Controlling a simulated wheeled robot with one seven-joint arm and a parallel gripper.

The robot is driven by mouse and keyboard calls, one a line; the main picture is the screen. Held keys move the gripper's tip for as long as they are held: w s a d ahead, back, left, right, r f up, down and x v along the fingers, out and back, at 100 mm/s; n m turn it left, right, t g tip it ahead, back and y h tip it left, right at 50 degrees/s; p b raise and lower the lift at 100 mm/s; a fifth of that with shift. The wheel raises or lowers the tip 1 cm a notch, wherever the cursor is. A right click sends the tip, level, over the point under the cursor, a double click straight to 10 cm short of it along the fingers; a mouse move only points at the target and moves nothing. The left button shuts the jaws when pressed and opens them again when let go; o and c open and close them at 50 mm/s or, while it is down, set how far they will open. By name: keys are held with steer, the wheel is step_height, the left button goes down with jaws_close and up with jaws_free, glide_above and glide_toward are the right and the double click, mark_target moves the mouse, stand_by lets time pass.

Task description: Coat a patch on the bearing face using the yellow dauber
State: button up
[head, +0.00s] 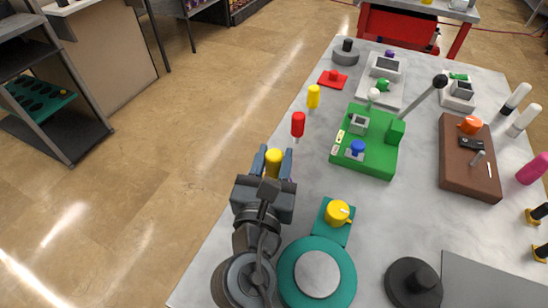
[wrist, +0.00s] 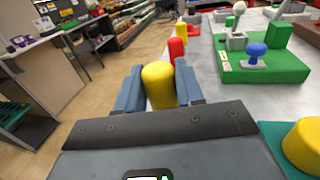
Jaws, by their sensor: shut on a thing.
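My gripper (head: 274,157) is shut on the yellow dauber (head: 273,167), a rounded yellow cylinder, at the table's left edge. In the wrist view the dauber (wrist: 159,84) stands between the two fingers; its lower end is hidden by my gripper. A round teal piece (head: 287,274) with a flat grey disc face (head: 317,274) sits at the front, right of my arm. This disc looks like the bearing face, but I cannot be sure. My gripper is beyond it and apart from it.
A red cylinder (head: 298,124) and another yellow one (head: 313,96) stand beyond my gripper. A teal block with a yellow knob (head: 338,212) is to the right. A green fixture (head: 376,160) with a tilted lever and a dark round knob (head: 412,282) are farther right.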

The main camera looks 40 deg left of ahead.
mark_target(274, 154)
steer(key=shift+f, duration=0.75)
stand_by(1.8)
step_height(274, 154, up, 5)
steer(key=p, duration=0.4)
steer(key=shift+r, duration=1.15)
